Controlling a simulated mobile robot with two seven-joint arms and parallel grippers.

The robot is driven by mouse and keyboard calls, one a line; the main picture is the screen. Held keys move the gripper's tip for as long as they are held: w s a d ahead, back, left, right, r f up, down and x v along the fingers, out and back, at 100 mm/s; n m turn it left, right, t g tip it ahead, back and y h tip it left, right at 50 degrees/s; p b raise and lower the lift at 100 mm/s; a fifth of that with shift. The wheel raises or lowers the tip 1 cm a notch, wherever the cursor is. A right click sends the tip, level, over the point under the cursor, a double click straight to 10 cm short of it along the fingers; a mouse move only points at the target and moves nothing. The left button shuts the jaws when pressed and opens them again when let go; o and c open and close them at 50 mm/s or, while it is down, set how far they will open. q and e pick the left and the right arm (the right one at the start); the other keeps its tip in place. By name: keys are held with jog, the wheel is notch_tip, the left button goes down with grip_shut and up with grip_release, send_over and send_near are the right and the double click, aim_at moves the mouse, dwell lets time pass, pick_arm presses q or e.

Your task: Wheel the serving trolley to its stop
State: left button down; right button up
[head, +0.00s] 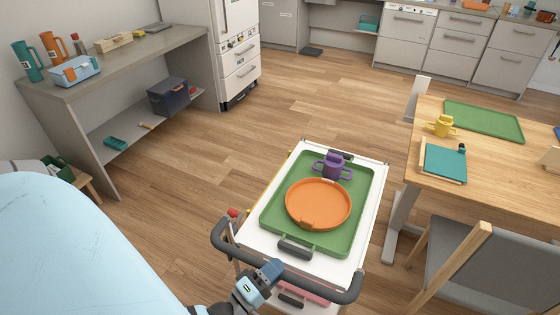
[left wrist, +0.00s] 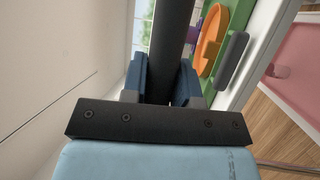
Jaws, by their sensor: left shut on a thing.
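The white serving trolley (head: 343,268) stands on the wood floor in front of me, with a dark push handle (head: 312,290) along its near side. On its top lies a green tray (head: 358,205) with an orange plate (head: 318,203) and a purple two-handled cup (head: 333,166). My left gripper (head: 268,273) is at the handle bar. In the left wrist view the handle bar (left wrist: 172,45) passes between the two blue fingers (left wrist: 162,82), which are shut on it. The right gripper is not in view. I cannot make out the trolley's stop.
A wooden table (head: 490,176) with a chair (head: 475,265) stands close on the right. Drawers (head: 405,40) line the back. The floor (head: 290,105) beyond the trolley is clear.

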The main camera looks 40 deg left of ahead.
pick_arm(q)
jog(key=shift+s+d, duration=0.15)
jog(key=c, duration=1.1)
grip_release()
jog(key=shift+f, duration=0.1)
jog(key=shift+c, duration=0.2)
jog(key=shift+o, duration=1.3)
jog(key=shift+s, duration=0.1)
jog(key=shift+s, duration=0.25)
jog(key=b+v, duration=0.1)
jog(key=v, duration=0.6)
